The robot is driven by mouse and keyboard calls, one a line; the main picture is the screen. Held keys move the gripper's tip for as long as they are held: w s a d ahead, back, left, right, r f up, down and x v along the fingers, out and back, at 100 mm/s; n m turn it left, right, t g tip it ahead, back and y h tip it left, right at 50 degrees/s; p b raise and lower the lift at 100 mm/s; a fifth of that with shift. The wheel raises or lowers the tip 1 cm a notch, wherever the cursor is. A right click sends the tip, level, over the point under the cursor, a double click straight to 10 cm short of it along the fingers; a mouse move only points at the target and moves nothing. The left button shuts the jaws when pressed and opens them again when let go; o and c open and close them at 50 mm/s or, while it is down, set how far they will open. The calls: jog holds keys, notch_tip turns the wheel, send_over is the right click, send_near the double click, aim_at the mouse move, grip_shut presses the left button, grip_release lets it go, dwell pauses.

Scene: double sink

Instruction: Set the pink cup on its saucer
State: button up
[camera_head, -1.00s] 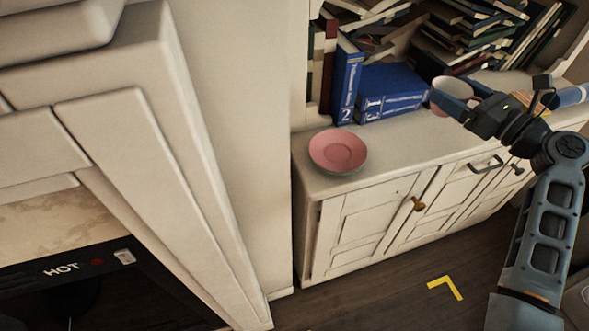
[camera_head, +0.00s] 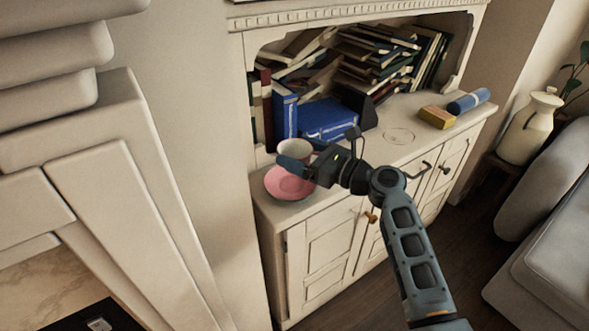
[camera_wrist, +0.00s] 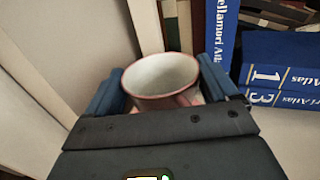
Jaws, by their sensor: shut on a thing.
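The pink cup (camera_head: 294,149) with a pale inside is upright between the fingers of my gripper (camera_head: 304,164). In the wrist view the cup (camera_wrist: 162,76) sits between the two blue fingertips, which press on its sides; its lower part is hidden by my gripper body. The pink saucer (camera_head: 287,184) lies flat on the cabinet top at its left end. In the head view the cup appears over the far part of the saucer. I cannot tell whether the cup touches it. The saucer is not clearly seen in the wrist view.
Blue books (camera_head: 327,118) stand and lie behind the cup, close to it. A yellow box (camera_head: 437,117) and a blue roll (camera_head: 468,101) lie at the right of the cabinet top (camera_head: 405,155). A wall stands close on the left.

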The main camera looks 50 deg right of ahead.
jog(key=shift+w+a+f, duration=0.35)
jog(key=shift+a+f, duration=0.05)
jog(key=shift+f+b, duration=0.35)
jog(key=shift+f, duration=1.55)
jog(key=shift+f, duration=0.2)
jog(key=shift+f, duration=0.15)
jog(key=o, duration=0.9)
